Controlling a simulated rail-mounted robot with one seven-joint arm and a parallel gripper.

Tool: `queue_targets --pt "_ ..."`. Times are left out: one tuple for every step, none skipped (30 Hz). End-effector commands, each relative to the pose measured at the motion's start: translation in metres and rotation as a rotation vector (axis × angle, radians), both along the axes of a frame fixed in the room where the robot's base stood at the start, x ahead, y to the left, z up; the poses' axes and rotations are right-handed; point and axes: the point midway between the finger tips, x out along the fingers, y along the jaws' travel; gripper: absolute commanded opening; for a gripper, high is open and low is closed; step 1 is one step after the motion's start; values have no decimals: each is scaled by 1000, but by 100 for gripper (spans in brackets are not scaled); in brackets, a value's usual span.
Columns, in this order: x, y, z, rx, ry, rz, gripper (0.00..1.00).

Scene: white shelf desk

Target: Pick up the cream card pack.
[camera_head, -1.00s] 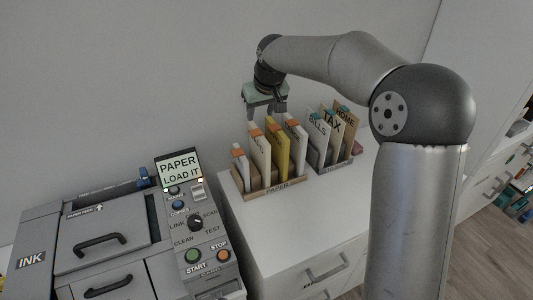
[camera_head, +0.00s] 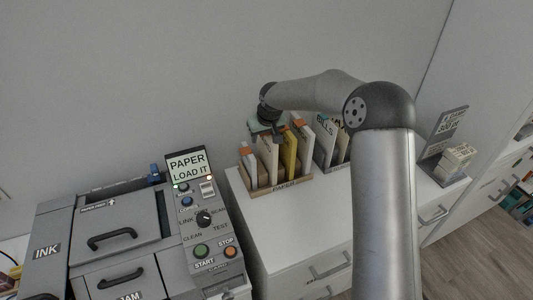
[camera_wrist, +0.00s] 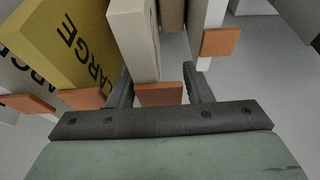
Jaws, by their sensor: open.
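The cream card pack (camera_head: 267,158) stands upright, second from the left in the tan paper holder (camera_head: 278,187). In the wrist view the cream pack (camera_wrist: 136,38) is upper centre, with an orange tab (camera_wrist: 158,94) at its near end. My gripper (camera_head: 267,136) is over this pack in the head view. In the wrist view my gripper (camera_wrist: 158,72) is open, its fingers on either side of the tabbed end. The left finger is close to the pack; a gap shows on the right. I cannot tell whether either touches it.
A yellow pack (camera_head: 289,152) and a white pack (camera_head: 248,165) stand close on either side. A second file holder (camera_head: 324,150) is to the right, partly behind my arm. A printer (camera_head: 120,240) stands left. A card stand (camera_head: 453,162) is at the right.

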Motion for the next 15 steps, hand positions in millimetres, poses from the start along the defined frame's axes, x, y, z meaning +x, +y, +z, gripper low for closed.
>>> queue_targets --pt "1 1 -2 0 -1 0 45" --pt "1 1 -2 0 -1 0 45" --pt "1 1 -2 1 -2 0 45" --pt "1 1 -2 1 -2 0 45" --pt "1 1 -2 1 -2 0 45" --pt "1 1 -2 1 -2 0 45" --pt "1 1 -2 0 -1 0 45" --pt "1 1 -2 0 -1 0 43" --pt "1 1 -2 0 -1 0 32" --pt "1 1 -2 0 -1 0 23" --pt "1 1 -2 0 -1 0 15" --pt "1 1 -2 0 -1 0 14" --pt "1 1 -2 0 -1 0 14" --pt "1 1 -2 1 -2 0 14" --pt "1 1 -2 1 -2 0 14"
